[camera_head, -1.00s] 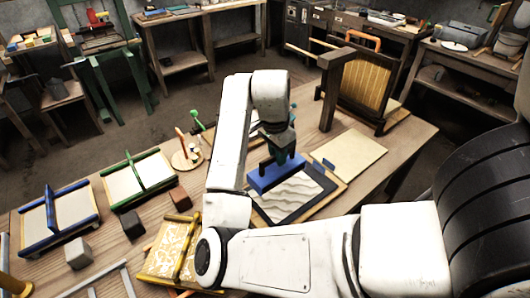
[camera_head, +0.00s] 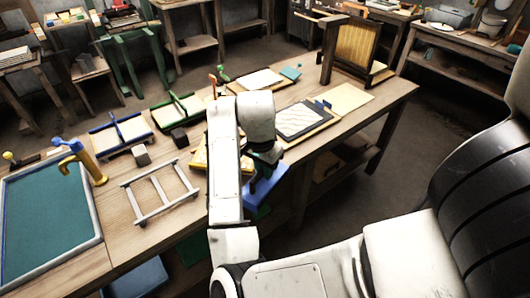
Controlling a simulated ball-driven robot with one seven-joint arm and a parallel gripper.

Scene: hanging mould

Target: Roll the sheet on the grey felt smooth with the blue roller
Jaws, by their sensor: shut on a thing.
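The wavy, pale sheet (camera_head: 302,117) lies on the dark grey felt (camera_head: 298,135), which is on a wooden board near the table's right part. Dark wave lines still show across the sheet. My gripper (camera_head: 265,163) is shut on a blue block-like thing, which looks like the blue roller (camera_head: 262,188). The roller hangs below the gripper, in front of the table's near edge and apart from the sheet. The gripper's fingertips are partly hidden by its own wrist and the roller.
A pale board (camera_head: 347,98) lies right of the felt, with a mould frame (camera_head: 357,50) standing behind. A yellow patterned frame (camera_head: 203,155) is partly behind my arm. A grey ladder-like rack (camera_head: 160,192) and a teal-lined tray (camera_head: 45,225) lie to the left. Open floor is at right.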

